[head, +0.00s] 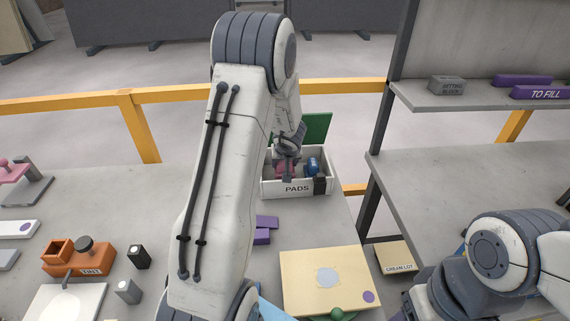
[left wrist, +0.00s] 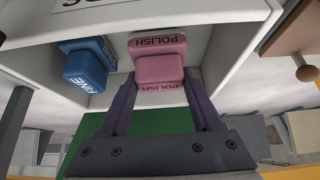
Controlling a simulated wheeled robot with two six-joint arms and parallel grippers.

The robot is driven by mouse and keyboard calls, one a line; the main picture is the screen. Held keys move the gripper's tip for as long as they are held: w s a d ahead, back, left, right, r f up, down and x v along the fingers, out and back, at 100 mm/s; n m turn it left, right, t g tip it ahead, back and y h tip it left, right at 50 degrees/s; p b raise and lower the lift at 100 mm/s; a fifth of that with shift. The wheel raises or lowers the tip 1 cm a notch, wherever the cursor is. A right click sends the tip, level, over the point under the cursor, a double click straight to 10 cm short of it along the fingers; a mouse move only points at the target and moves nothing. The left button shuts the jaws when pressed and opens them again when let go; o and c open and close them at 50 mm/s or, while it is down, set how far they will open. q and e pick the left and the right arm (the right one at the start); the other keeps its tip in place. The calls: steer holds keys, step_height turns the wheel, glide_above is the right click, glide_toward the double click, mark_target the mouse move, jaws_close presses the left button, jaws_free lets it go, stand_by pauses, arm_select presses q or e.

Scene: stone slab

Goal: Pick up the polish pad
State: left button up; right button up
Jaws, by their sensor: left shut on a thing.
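The pink polish pad (left wrist: 158,68) is inside the white PADS box, between the two fingers of my left gripper (left wrist: 165,100) in the left wrist view. The gripper is shut on it, and the pad's POLISH lettering shows. In the head view my left gripper (head: 287,158) reaches down into the PADS box (head: 288,190), and the pink pad (head: 285,171) shows only in part below it. A blue pad marked FINE (left wrist: 86,70) lies beside the pink one in the box. My right gripper is out of the head view; only part of that arm shows.
The box's green lid (head: 318,127) stands open behind it. Purple blocks (head: 265,229) and a cream slab (head: 300,270) with a round grey patch lie in front of the box. An orange TINT holder (head: 78,262) sits at left. A shelf unit (head: 480,165) stands at right.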

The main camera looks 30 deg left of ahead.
arm_select(q)
steer(key=r+p, duration=0.2)
steer(key=r, duration=0.1)
steer(key=r+p, duration=0.1)
steer(key=shift+w+d+r+p, duration=0.15)
steer(key=shift+d+r+p, duration=0.15)
steer(key=shift+d+p, duration=0.1)
steer(key=w+d+r+p, duration=0.4)
steer(key=d+r+p, duration=0.1)
steer(key=d, duration=0.5)
steer(key=shift+r+p, duration=0.25)
steer(key=shift+p, duration=0.55)
